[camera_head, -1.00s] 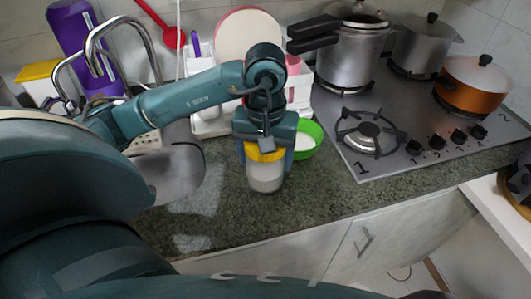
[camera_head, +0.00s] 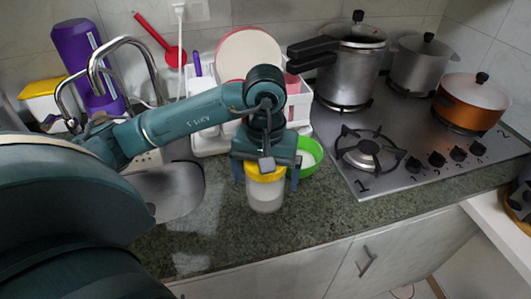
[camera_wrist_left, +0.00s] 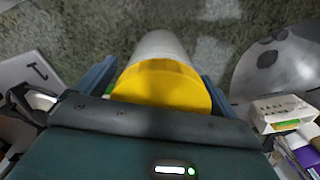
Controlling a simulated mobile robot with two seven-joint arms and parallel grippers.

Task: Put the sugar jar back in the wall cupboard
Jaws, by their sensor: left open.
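The sugar jar (camera_head: 265,193) is a clear jar with white contents and a yellow lid, upright on the granite counter near its front edge. In the left wrist view its yellow lid (camera_wrist_left: 165,84) fills the middle. My left gripper (camera_head: 266,180) is above and around the jar's lid, open, with one finger on each side and small gaps. It also shows in the left wrist view (camera_wrist_left: 160,82). My right gripper is not in view. The wall cupboard is not in view.
A green bowl (camera_head: 308,155) with white contents stands just behind the jar. A dish rack (camera_head: 210,140) is behind, the sink (camera_head: 180,190) at left, and the gas hob (camera_head: 400,150) with several pots at right. The counter's front strip is clear.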

